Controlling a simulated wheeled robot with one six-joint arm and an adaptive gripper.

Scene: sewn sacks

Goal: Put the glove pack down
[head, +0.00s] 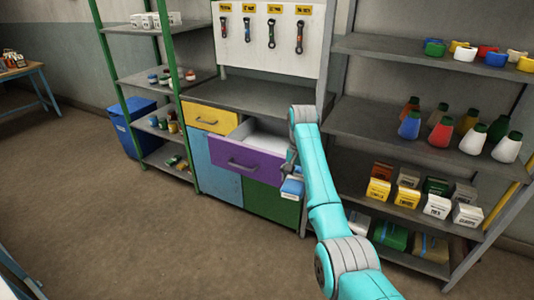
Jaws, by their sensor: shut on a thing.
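My arm reaches from the lower right toward the cabinet, and my gripper (292,174) points down at its end. It is small and partly hidden by my arm in this view. It is shut on the glove pack (292,188), a small blue and white block. The pack hangs in front of the cabinet, at the right end of the open purple drawer (240,154). I cannot tell whether it touches the drawer front. The drawer's white inside looks empty where it shows; my arm hides its right end.
A closed yellow drawer (211,118) is left of the purple one, under a bare grey worktop (245,95). A loaded shelf unit (400,115) stands close on the right. A green-framed shelf (150,78) and blue bin (130,127) stand left. The floor in front is clear.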

